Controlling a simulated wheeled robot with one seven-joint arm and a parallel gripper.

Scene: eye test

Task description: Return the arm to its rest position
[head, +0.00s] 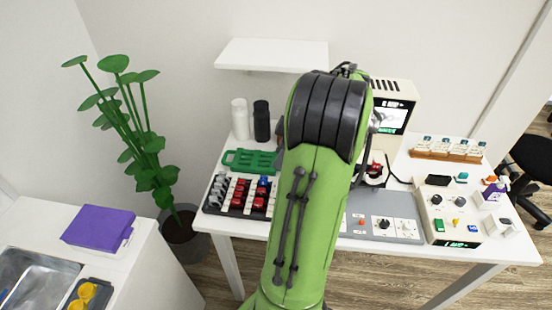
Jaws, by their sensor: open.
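My green and black arm (312,200) rises through the middle of the head view and reaches over the white table (250,228). My gripper does not show; the far end of the arm is hidden behind its own bulky black joint. The arm also covers the middle of the table, so what lies directly behind it cannot be seen.
On the table's left are a rack of red and grey parts (240,195), a green tray (248,161), a white bottle (240,120) and a black bottle (261,121). On its right are a beige instrument (397,92) and a control box (448,213). A shelf (270,54) hangs behind; a plant (145,145) stands left.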

